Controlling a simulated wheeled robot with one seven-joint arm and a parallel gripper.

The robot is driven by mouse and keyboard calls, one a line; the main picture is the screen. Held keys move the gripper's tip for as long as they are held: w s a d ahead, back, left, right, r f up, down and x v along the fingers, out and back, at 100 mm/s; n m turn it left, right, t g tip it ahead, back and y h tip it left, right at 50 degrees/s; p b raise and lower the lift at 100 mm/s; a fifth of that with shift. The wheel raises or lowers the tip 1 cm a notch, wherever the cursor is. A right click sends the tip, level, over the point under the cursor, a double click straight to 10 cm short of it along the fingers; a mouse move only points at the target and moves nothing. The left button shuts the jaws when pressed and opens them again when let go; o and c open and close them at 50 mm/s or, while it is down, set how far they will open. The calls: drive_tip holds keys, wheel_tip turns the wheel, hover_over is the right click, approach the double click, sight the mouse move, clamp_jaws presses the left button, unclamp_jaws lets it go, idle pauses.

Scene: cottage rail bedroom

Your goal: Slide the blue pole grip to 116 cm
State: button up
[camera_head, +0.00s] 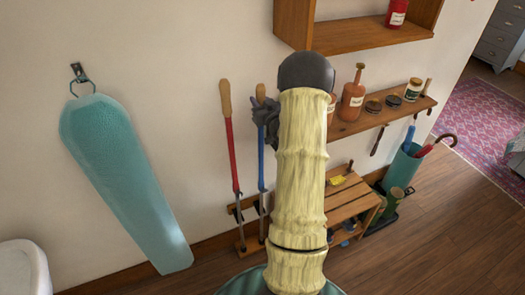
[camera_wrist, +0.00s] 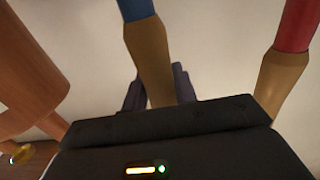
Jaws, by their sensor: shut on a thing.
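The blue pole (camera_head: 261,165) stands upright against the wall, beside the red pole (camera_head: 232,150). The blue pole's tan grip (camera_head: 260,92) shows at its top, slightly lower than the red pole's tan grip (camera_head: 226,97). My dark gripper (camera_head: 267,112) is at the blue pole's grip. In the wrist view the blue pole's grip (camera_wrist: 150,60) runs between my gripper's two fingers (camera_wrist: 158,88), which are shut on it. The red pole (camera_wrist: 295,30) shows at the right there. My arm hides part of the area right of the blue pole. No height marks are readable.
The poles stand in a wooden floor rack (camera_head: 248,243). A teal ironing board (camera_head: 125,175) hangs at left. A wall shelf (camera_head: 385,118) with bottles and jars, a wooden stand (camera_head: 350,200) and an umbrella holder (camera_head: 403,167) are at right.

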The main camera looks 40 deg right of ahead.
sight(263, 93)
drive_tip(key=shift+r+p, duration=1.1)
drive_tip(key=shift+r, duration=1.35)
drive_tip(key=o, duration=1.1)
drive_tip(key=shift+o, duration=0.2)
drive_tip(key=shift+f, duration=0.1)
drive_tip(key=shift+b+v, duration=1.5)
drive_tip(key=shift+v, duration=3.45)
